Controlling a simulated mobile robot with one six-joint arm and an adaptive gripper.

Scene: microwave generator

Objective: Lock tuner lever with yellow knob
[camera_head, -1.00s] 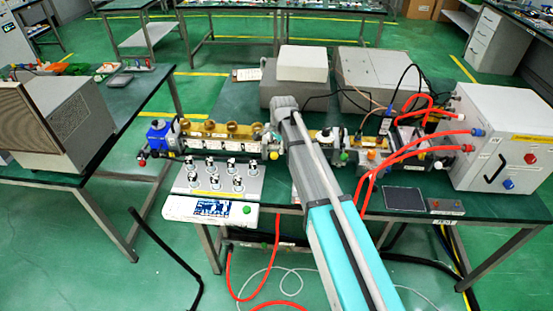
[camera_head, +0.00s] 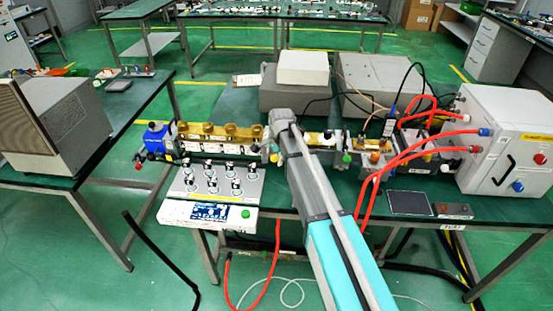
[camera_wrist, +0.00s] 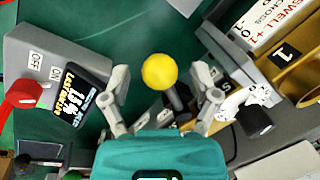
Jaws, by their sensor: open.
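The tuner lever's yellow ball knob (camera_wrist: 159,71) shows in the wrist view, on a dark stem (camera_wrist: 178,101) that slants down to the right. My gripper (camera_wrist: 162,82) is open, with one grey finger on each side of the knob. Gaps show between the knob and both fingers, and nothing is held. In the head view my arm reaches over the bench to the metal assembly (camera_head: 212,140).
In the wrist view, a grey switch box (camera_wrist: 45,70) with a red lever (camera_wrist: 22,97) is at left. A brass-coloured part (camera_wrist: 300,75) and a black knob (camera_wrist: 258,122) are at right. In the head view, red cables (camera_head: 420,140) run to a white box (camera_head: 505,150).

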